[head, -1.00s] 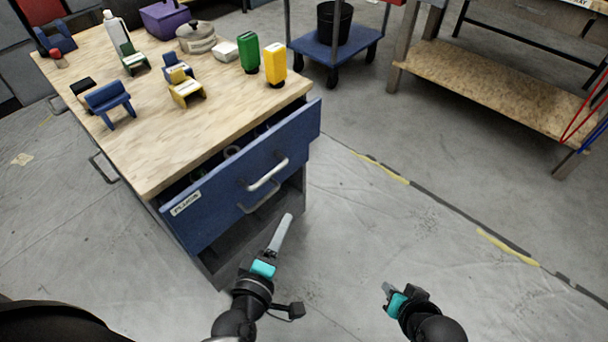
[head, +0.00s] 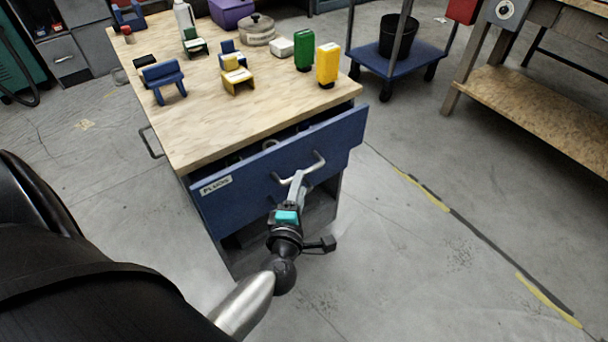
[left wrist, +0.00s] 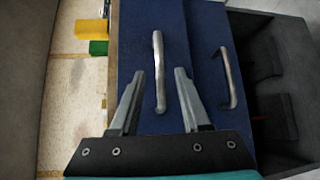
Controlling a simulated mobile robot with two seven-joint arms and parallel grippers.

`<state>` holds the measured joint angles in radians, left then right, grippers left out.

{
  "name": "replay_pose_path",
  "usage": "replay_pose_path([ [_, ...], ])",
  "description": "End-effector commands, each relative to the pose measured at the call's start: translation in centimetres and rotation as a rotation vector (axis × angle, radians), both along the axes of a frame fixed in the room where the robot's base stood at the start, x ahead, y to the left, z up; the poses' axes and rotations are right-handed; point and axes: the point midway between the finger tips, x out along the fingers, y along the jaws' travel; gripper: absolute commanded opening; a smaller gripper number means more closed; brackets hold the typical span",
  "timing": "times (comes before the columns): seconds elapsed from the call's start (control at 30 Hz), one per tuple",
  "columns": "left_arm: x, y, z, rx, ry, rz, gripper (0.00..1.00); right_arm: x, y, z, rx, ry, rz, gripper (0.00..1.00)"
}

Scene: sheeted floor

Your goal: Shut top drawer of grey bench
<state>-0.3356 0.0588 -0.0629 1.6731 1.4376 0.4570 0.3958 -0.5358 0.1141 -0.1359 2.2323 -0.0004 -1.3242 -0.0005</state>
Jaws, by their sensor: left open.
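The grey bench has a pale wooden top (head: 185,140) and a blue top drawer (head: 235,198) with a white label. The drawer stands partly out, with dark contents showing in the gap behind its front. Its bar handle (head: 318,160) also shows in the left wrist view (left wrist: 158,65). My left gripper (head: 298,178) is at this handle. In the left wrist view its open fingers (left wrist: 160,76) stand on either side of the bar, apart from it as far as I can tell. A second, lower handle (left wrist: 229,80) lies right of the fingers there. My right gripper is out of view.
On the bench top stand a yellow bottle (head: 327,65), a green bottle (head: 303,52), a pot (head: 258,32) and several small toy chairs. A blue trolley (head: 400,58) and a wooden shelf (head: 530,98) stand behind right. The floor right of the drawer is clear.

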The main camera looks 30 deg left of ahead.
Motion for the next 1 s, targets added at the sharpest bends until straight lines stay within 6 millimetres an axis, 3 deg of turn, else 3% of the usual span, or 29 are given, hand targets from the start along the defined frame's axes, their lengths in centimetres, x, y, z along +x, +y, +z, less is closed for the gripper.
replay_pose_path([
  [0.1,2.1,0.8,-0.4,0.002,-0.002,-0.001,0.47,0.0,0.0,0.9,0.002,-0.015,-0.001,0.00],
  [0.3,4.2,1.7,-0.7,0.002,-0.002,-0.001,0.47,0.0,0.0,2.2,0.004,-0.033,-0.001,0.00],
  [0.73,4.9,2.0,-0.7,0.001,0.000,-0.001,0.47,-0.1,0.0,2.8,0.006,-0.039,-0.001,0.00],
  [1.0,4.9,2.0,-0.7,0.001,0.000,-0.001,0.17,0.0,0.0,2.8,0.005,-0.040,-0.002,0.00],
])
